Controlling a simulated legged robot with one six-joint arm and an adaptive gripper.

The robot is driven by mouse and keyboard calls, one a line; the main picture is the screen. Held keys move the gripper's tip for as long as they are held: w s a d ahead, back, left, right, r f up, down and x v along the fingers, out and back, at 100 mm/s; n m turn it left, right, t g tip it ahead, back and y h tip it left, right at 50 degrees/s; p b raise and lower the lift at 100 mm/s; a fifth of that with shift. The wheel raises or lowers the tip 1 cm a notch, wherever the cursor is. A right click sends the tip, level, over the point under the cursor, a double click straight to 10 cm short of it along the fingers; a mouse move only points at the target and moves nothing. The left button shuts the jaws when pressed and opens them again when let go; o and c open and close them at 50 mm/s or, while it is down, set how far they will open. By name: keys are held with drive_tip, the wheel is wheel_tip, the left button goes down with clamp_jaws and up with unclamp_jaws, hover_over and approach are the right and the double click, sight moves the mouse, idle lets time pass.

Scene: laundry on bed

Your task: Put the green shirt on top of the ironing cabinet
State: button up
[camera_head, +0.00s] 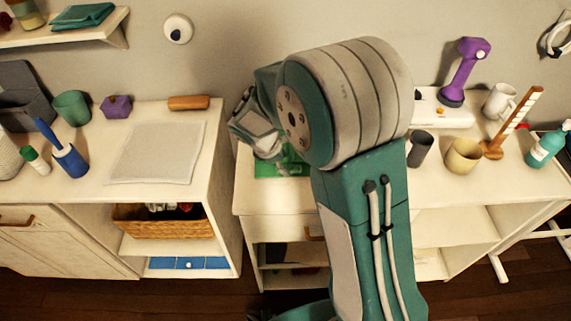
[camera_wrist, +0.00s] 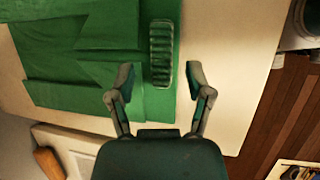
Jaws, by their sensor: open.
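The green shirt (camera_head: 277,168) lies folded and flat on the pale top of the middle cabinet (camera_head: 270,196). My arm hides much of it in the head view. In the wrist view the shirt (camera_wrist: 75,60) fills the upper left, with layered folds. My gripper (camera_wrist: 160,82) is open over the shirt's right edge, with nothing between its fingers. In the head view my gripper (camera_head: 255,135) is partly hidden behind my wrist. A pale mat (camera_head: 158,152) lies on the left cabinet (camera_head: 84,188).
On the left cabinet stand a blue cup (camera_head: 70,161), a green pot (camera_head: 72,107) and a purple box (camera_head: 116,106). A gap separates the cabinets.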

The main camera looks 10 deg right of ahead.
drive_tip(key=v, duration=1)
drive_tip(key=s+d+r+m+t+y, duration=0.1)
drive_tip(key=s+d+r+m, duration=0.1)
drive_tip(key=s+m, duration=0.3)
drive_tip(key=s+d+r+m+t+y, duration=0.1)
drive_tip(key=s+d+r+m+y, duration=0.1)
drive_tip(key=s+r+m, duration=0.3)
drive_tip(key=s+d+r+m+t+y, duration=0.2)
drive_tip(key=s+m, duration=0.4)
drive_tip(key=s, duration=0.5)
drive_tip(key=shift+s+d+r, duration=0.3)
drive_tip(key=shift+d+r, duration=0.4)
